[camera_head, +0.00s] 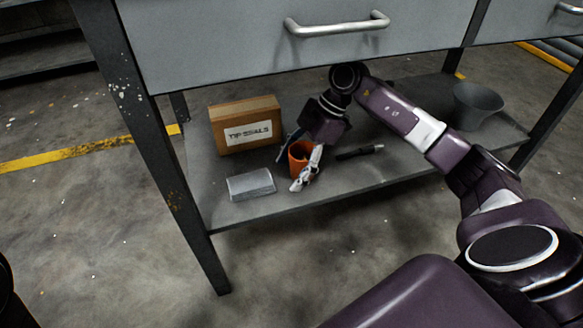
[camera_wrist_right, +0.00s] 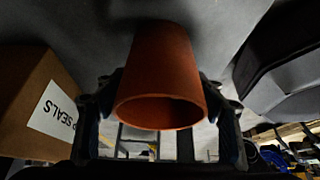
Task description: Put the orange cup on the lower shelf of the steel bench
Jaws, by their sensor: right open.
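The orange cup (camera_head: 299,157) stands on the lower shelf (camera_head: 253,207) of the steel bench, between a cardboard box and a dark torch-like object. My right gripper (camera_head: 301,160) is at the cup, with one finger on each side of it. In the right wrist view the cup (camera_wrist_right: 160,85) sits between the two open fingers (camera_wrist_right: 162,125), its rim toward the camera. Its base appears to rest on the shelf surface. I cannot tell whether the fingers touch it. My left gripper is in neither view.
The cardboard box (camera_head: 245,126) is left of the cup, and a clear flat case (camera_head: 250,184) lies in front of it. The dark torch-like object (camera_head: 360,152) lies to the right. A grey bucket (camera_head: 476,105) stands at the shelf's right end. The drawer (camera_head: 230,40) overhangs the shelf.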

